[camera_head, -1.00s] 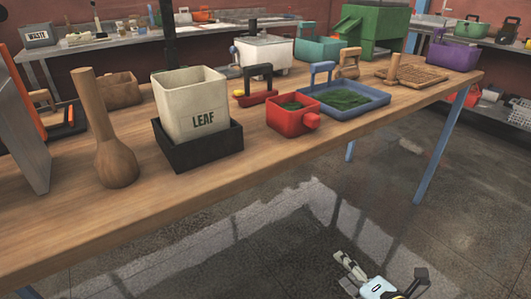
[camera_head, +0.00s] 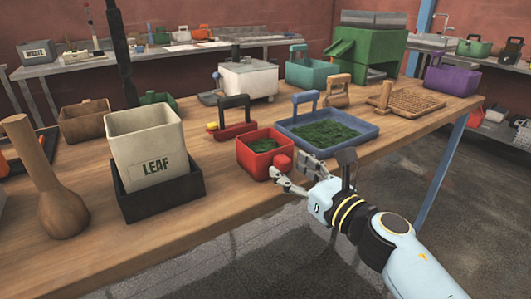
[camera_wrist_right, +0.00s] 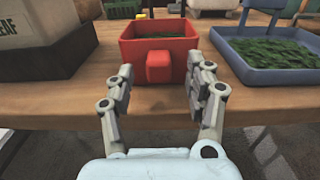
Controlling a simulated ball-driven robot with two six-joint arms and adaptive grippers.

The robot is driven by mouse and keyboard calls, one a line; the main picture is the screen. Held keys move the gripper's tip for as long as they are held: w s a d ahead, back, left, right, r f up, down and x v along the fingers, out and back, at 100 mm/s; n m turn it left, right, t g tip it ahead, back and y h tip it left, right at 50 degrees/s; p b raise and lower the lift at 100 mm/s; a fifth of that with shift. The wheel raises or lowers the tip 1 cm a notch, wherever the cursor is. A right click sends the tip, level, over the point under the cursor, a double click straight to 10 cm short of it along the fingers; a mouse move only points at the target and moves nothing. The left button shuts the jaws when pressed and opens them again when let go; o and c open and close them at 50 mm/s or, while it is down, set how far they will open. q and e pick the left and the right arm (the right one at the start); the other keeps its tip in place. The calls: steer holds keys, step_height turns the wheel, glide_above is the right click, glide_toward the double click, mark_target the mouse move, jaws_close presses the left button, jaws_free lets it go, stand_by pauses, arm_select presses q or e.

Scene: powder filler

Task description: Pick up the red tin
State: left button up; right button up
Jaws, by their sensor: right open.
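The red tin (camera_head: 258,158) is a square open box with green leafy matter inside and a red block handle on its near side. It stands upright near the front edge of the wooden table. In the right wrist view the tin (camera_wrist_right: 128,50) is straight ahead, with its handle (camera_wrist_right: 159,67) in line with the gap between my fingers. My right gripper (camera_head: 292,172) is open and close to the handle; the wrist view shows its fingers (camera_wrist_right: 160,90) apart on either side, with nothing held. My left gripper is not in view.
A blue tray (camera_head: 365,143) of leaves stands just right of the tin. A cream LEAF bin (camera_head: 143,135) in a black base (camera_head: 190,190) stands to the left. A red caddy with a black handle (camera_head: 234,115) is behind. The table front (camera_head: 225,225) is bare.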

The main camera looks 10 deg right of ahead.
mark_target(269, 156)
steer(key=x, duration=0.2)
steer(key=shift+w+a+f, duration=0.1)
steer(key=shift+w+a, duration=0.1)
steer(key=shift+w, duration=0.1)
steer(key=shift+s, duration=0.1)
jaws_close()
